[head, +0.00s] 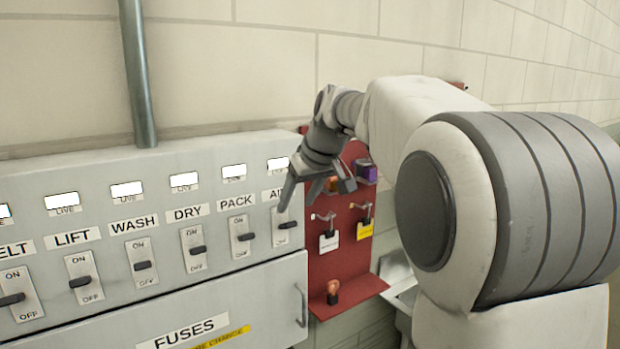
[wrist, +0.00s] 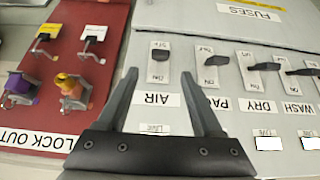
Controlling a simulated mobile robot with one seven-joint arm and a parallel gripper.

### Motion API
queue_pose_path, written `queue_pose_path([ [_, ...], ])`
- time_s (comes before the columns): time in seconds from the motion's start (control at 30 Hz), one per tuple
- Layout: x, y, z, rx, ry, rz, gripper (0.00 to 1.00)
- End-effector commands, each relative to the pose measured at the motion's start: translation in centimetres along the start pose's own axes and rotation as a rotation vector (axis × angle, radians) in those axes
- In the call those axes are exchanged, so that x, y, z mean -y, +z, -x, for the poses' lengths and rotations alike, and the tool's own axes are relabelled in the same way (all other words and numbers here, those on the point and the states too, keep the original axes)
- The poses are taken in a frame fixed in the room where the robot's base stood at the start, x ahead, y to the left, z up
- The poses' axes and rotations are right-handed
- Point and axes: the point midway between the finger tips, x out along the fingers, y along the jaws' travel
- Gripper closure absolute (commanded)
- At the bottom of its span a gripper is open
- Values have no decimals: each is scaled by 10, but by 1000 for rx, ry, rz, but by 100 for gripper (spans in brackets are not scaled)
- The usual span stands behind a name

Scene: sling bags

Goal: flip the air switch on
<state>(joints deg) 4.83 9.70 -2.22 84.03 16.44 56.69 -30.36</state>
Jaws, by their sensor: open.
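The air switch (head: 288,225) is a dark lever on a pale plate under the partly hidden AIR label, at the right end of the grey panel's switch row. In the upside-down wrist view, the air switch (wrist: 159,53) shows its lever nearer the OFF end of the plate. My gripper (head: 316,196) is open and empty in front of the panel's right end. In the wrist view, my gripper (wrist: 159,75) has a finger on either side of the AIR plate's line, with the lever beyond the fingertips. I see no clear contact with the lever.
The pack switch (head: 245,237) is the closest neighbour, with several more switches to its left. A red lockout board (head: 340,262) with hanging tags and locks is right of the panel. A pipe (head: 137,70) rises above.

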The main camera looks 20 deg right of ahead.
Motion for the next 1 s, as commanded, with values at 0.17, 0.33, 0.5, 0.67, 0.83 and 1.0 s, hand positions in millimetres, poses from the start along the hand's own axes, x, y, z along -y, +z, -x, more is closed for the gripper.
queue_pose_path([
  [0.17, -1, 0, 43, -4, 3, 0, 32],
  [0.33, -1, 0, 72, -1, 2, 0, 32],
  [0.5, 0, 0, 86, 0, 1, 0, 32],
  [0.67, 0, 0, 89, 1, 0, 0, 32],
  [0.83, 0, 0, 89, 1, 0, 0, 32],
  [1.0, 7, 13, 89, 6, 4, -16, 32],
])
